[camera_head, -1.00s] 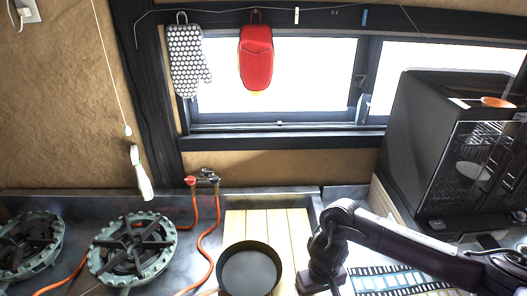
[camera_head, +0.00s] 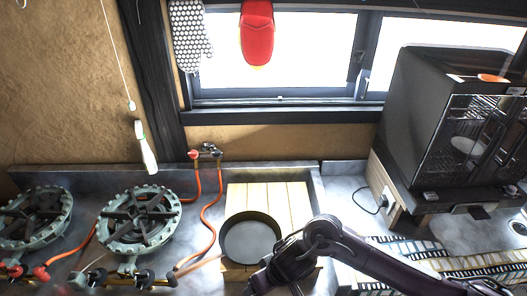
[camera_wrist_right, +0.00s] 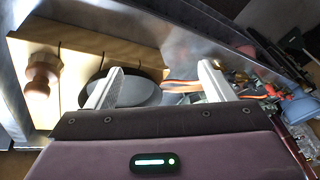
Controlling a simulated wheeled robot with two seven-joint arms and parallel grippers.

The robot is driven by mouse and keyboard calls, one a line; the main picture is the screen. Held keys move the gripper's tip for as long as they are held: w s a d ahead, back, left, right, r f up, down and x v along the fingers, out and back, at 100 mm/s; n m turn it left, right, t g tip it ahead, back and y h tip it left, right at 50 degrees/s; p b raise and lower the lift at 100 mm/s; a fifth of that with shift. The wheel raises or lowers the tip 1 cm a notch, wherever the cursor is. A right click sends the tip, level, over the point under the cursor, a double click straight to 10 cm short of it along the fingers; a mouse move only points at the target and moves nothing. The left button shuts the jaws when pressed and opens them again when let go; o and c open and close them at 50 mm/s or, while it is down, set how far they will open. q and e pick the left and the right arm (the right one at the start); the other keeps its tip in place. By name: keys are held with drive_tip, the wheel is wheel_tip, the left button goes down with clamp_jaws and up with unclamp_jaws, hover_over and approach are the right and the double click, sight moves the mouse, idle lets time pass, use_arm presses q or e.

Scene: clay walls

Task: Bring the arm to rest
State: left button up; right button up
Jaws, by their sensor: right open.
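My right arm reaches in from the lower right of the head view. Its wrist is at the bottom edge, just in front and to the right of a dark frying pan (camera_head: 250,236), and covers part of the pan's near right side in the picture. My right gripper (camera_wrist_right: 160,84) shows in the wrist view with its two pale fingers wide apart and nothing held. The pan (camera_wrist_right: 147,92) appears beyond and between the fingers, partly hidden by the left finger. I cannot tell the gap between gripper and pan. My left gripper is not in view.
The pan stands on a slatted wooden board (camera_head: 268,195). Gas burners (camera_head: 137,220) with an orange hose (camera_head: 210,215) are at left. A black oven-like cabinet (camera_head: 425,115) stands at right. A wooden knob (camera_wrist_right: 42,75) shows in the wrist view.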

drive_tip(key=a+r+t+y, duration=0.2)
drive_tip(key=a+r+t, duration=0.3)
drive_tip(key=r, duration=0.4)
drive_tip(key=s+d+f+m+g+h, duration=0.1)
drive_tip(key=s+d+m+g+h, duration=0.15)
drive_tip(key=s+d, duration=0.65)
drive_tip(key=s+d+f+m+g+h, duration=0.1)
drive_tip(key=s+d+m+h, duration=0.15)
drive_tip(key=d, duration=1.25)
wheel_tip(320, 180, down, 35)
drive_tip(key=g+b, duration=0.1)
drive_tip(key=b, duration=0.6)
use_arm(q)
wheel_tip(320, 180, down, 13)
drive_tip(key=b, duration=0.6)
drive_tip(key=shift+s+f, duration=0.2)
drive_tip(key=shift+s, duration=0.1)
use_arm(e)
drive_tip(key=s+d+f, duration=0.2)
drive_tip(key=s+f, duration=0.8)
drive_tip(key=f, duration=0.3)
drive_tip(key=s+d+f+g, duration=0.1)
drive_tip(key=s+d+f, duration=0.1)
drive_tip(key=s+f, duration=0.9)
wheel_tip(320, 180, down, 2)
drive_tip(key=shift+f+n+h, duration=0.25)
drive_tip(key=shift+n+h, duration=0.15)
